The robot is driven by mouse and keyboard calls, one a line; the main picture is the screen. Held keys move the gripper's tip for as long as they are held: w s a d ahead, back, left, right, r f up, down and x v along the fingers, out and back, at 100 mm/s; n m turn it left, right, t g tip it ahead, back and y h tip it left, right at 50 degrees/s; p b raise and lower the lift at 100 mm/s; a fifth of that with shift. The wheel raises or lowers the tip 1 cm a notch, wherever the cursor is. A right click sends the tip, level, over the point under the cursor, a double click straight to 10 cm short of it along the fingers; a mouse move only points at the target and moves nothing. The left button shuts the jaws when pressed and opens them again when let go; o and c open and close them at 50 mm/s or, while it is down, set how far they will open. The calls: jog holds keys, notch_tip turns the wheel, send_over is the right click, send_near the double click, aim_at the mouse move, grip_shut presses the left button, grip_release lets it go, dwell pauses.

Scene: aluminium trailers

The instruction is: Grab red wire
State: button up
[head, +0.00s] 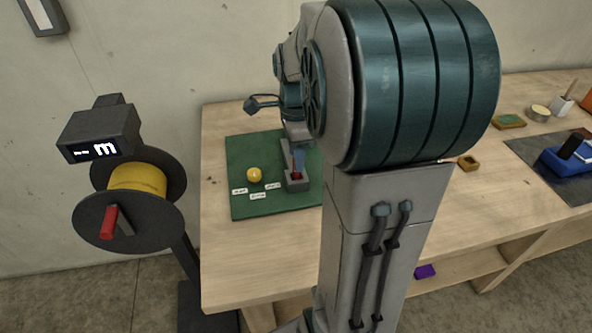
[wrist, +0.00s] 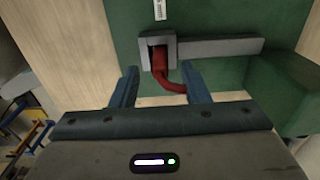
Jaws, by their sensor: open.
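The red wire (wrist: 164,72) sits in a grey holder (wrist: 158,43) on the green mat. In the wrist view its lower part bends to the right, between the two finger tips. My gripper (wrist: 160,88) is open, with one blue finger on each side of the wire and a gap on both sides. In the head view the wire (head: 297,175) shows as a small red spot at the grey holder (head: 296,186), partly hidden by my gripper (head: 292,163). I cannot tell whether the fingers touch the holder.
The green mat (head: 238,205) also carries a yellow ball (head: 254,174) and several white labels. A spool stand with yellow cord (head: 137,177) is left of the wooden table (head: 245,270). A blue object (head: 566,161) lies on a dark mat at right.

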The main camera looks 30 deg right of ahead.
notch_tip(320, 180, down, 2)
jog(key=shift+f, duration=0.1)
grip_shut()
